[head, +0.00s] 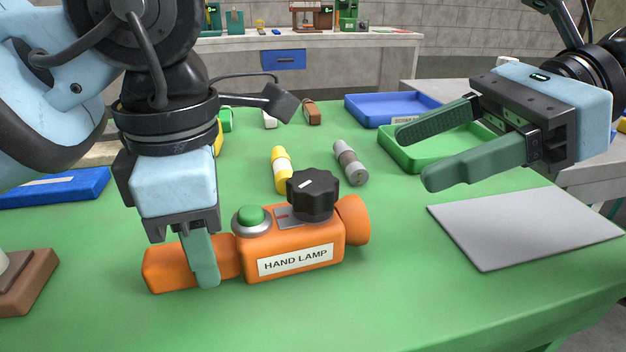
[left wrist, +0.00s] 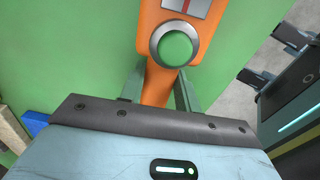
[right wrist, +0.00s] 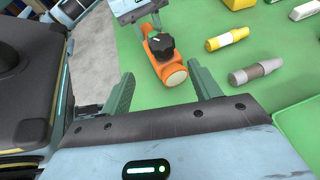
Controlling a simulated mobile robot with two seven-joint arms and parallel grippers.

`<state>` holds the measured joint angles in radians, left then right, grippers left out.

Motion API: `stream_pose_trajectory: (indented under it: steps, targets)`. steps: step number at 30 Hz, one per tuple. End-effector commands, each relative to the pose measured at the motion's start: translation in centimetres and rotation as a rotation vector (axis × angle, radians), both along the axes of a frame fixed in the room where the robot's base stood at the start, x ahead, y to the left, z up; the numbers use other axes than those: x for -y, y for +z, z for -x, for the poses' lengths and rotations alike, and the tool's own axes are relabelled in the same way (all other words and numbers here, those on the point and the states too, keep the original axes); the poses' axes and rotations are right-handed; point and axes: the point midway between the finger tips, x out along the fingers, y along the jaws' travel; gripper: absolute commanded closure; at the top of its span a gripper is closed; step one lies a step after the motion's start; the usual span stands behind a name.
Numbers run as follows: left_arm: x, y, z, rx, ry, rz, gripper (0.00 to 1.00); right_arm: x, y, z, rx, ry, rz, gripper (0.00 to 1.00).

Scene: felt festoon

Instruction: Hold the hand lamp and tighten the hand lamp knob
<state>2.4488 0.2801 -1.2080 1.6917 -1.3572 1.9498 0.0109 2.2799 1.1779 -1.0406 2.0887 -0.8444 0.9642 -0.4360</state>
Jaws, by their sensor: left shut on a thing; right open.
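The orange hand lamp (head: 295,240) lies on the green table, its label facing the front and its round head to the right. A black lobed knob (head: 314,195) sits on top, beside a green button (head: 251,216). My left gripper (head: 206,285) is shut on the lamp's handle from above. The left wrist view shows the button (left wrist: 175,48) and the handle between the fingers. My right gripper (head: 412,157) is open and empty, up and to the right of the knob. The right wrist view shows the knob (right wrist: 161,47) beyond its fingers.
A yellow cylinder (head: 282,169) and a grey cylinder (head: 350,162) lie behind the lamp. A grey plate (head: 525,228) lies at the right. Green (head: 400,158) and blue (head: 390,108) trays stand at the back right. The table in front of the lamp is clear.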

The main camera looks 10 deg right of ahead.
Motion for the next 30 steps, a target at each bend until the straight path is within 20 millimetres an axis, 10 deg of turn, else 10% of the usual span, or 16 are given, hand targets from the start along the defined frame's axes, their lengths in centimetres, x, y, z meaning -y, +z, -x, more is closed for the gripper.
stream_pose_trajectory:
  steps: [14,30]
  targets:
    - [0.0,0.0,0.0,0.000,0.001,0.000,0.97,0.1,0.3,-0.8,0.019,0.038,-0.036,0.38]
    - [0.0,0.0,0.0,0.000,0.000,0.000,0.97,-7.8,-3.0,-1.9,0.020,0.039,-0.034,0.38]
